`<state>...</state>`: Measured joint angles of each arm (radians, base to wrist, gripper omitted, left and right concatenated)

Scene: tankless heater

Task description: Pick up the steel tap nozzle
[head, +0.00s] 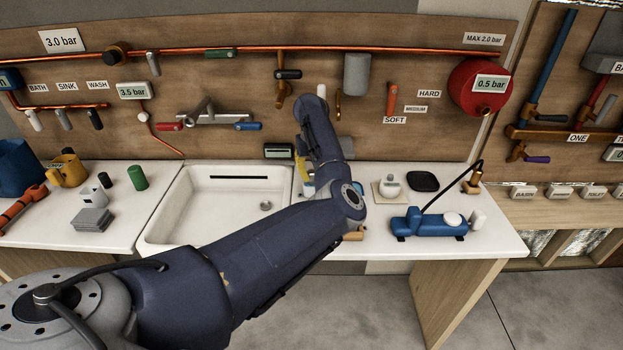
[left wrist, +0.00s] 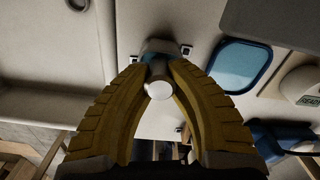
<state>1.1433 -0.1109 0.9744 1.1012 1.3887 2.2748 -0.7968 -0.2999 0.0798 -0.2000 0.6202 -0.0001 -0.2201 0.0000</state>
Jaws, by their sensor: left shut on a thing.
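My left arm reaches in from the left over the counter in the head view. Its gripper (head: 301,167) is mostly hidden behind my arm, with only a bit of a yellow finger showing. In the left wrist view the two yellow fingers (left wrist: 163,70) are closed around a small grey cylinder with a pale round end, which appears to be the steel tap nozzle (left wrist: 158,89). The fingers press on its sides and its pale end faces the camera. I cannot tell from these views whether it is clear of the surface. My right gripper is not in view.
The white sink (head: 165,215) is left of the gripper. A blue pump (head: 430,222) with a black hose stands to the right, near a dark tray (head: 423,181). A red tank (head: 478,88) hangs at right.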

